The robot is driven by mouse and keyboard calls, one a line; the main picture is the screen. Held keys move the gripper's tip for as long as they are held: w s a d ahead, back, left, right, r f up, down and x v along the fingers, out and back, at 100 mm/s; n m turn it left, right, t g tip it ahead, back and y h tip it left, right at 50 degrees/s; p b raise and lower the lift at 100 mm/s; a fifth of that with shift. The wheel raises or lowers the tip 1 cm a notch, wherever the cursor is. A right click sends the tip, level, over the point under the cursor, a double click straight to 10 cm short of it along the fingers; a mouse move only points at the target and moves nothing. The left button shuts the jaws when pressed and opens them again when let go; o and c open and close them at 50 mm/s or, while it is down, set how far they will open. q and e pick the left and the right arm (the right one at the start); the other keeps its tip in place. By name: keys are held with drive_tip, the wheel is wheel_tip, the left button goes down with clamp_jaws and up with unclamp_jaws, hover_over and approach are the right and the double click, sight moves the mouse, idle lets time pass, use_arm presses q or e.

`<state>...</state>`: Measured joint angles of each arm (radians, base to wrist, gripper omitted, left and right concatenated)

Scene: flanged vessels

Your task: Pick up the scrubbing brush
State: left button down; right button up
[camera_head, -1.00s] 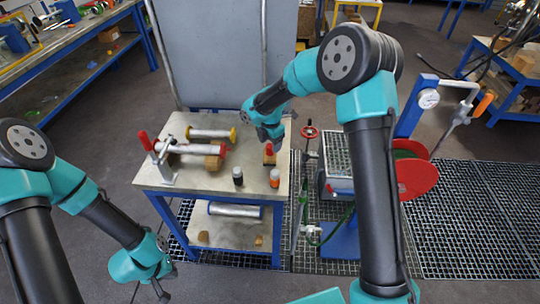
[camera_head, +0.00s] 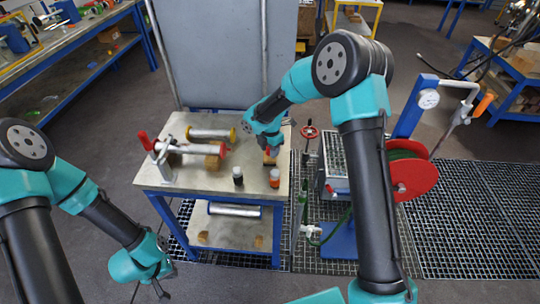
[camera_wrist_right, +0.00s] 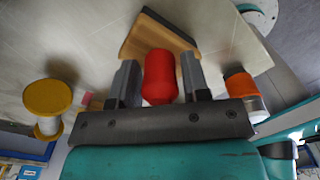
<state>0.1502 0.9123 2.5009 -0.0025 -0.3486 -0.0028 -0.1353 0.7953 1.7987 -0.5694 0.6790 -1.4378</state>
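The scrubbing brush is a wooden block with a dark edge and a fat red handle. It sits on the cart's top near its right edge in the head view (camera_head: 269,160), partly hidden by my right gripper. In the right wrist view its red handle (camera_wrist_right: 160,78) stands between the two fingers of my right gripper (camera_wrist_right: 160,82), with narrow gaps at the sides. That gripper looks open around the handle, and the wooden block rests on the surface. My left gripper (camera_head: 150,287) is low at the lower left, away from the cart; its fingers are too small to judge.
On the cart top (camera_head: 205,181) stand a dark bottle (camera_head: 238,176) and an orange-capped bottle (camera_head: 274,178), close in front of the brush. Flanged pipes (camera_head: 211,133) and a red-handled clamp (camera_head: 160,165) are to the left.

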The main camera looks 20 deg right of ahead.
drive_tip(key=c, duration=0.7)
drive_tip(key=shift+r, duration=0.1)
wheel_tip(320, 180, up, 10)
drive_tip(key=shift+f, duration=0.1)
idle(0.5)
drive_tip(key=o, duration=0.5)
drive_tip(key=c, duration=0.3)
